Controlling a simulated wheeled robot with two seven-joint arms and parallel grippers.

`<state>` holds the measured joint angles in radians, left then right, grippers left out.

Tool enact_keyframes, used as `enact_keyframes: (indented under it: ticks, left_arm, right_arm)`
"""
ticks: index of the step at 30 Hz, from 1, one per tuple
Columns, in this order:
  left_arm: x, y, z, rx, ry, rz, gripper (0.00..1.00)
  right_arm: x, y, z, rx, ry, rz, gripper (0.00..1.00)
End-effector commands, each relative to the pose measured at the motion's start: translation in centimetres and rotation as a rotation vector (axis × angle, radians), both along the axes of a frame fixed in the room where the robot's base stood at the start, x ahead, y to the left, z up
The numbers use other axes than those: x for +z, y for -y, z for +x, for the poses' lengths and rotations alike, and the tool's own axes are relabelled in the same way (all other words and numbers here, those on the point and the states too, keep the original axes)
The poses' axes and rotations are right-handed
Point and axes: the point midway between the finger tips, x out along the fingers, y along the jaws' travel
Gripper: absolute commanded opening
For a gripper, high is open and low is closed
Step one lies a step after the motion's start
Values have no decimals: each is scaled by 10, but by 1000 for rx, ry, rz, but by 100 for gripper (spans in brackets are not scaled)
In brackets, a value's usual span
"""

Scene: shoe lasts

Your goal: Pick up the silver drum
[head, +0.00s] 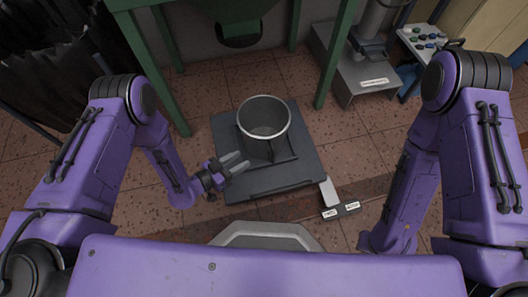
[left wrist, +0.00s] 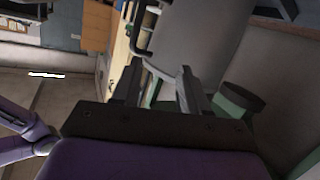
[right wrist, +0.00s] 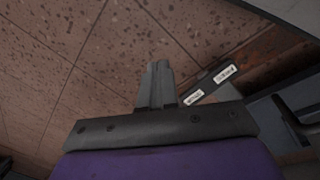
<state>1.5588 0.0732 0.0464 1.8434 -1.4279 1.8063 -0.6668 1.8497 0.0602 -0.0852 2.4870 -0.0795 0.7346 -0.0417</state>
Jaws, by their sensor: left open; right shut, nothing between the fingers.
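The silver drum (head: 265,117) is an open-topped, empty-looking metal cylinder. It stands upright on a dark square platform (head: 290,176) at the middle of the head view. My left gripper (head: 237,162) is open, just left of and in front of the drum's lower side, with its fingers pointing towards it. No contact can be made out. The left wrist view shows the two fingers (left wrist: 159,72) spread apart, with a large grey surface close beyond them. My right gripper (right wrist: 157,82) is shut and empty above the tiled floor; its fingers are not clear in the head view.
A green-legged frame (head: 160,65) stands behind the drum. A grey machine base (head: 355,75) and a button panel (head: 422,40) are at the back right.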

Motion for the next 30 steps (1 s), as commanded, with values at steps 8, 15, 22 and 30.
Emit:
enact_keyframes:
  ticks: [8,15,22,30]
  left_arm:
    - [-60,26,1,-231,243,-88,44]
    - [-59,65,20,-249,258,-94,44]
    - [-57,89,33,-245,254,-93,44]
    - [-59,122,51,-245,254,-94,44]
  right_arm:
    - [-78,-1,-11,60,-84,30,0]
    - [-84,1,-33,176,-248,81,0]
    - [-95,11,-33,219,-258,69,0]
    - [-131,36,-2,236,-93,-34,0]
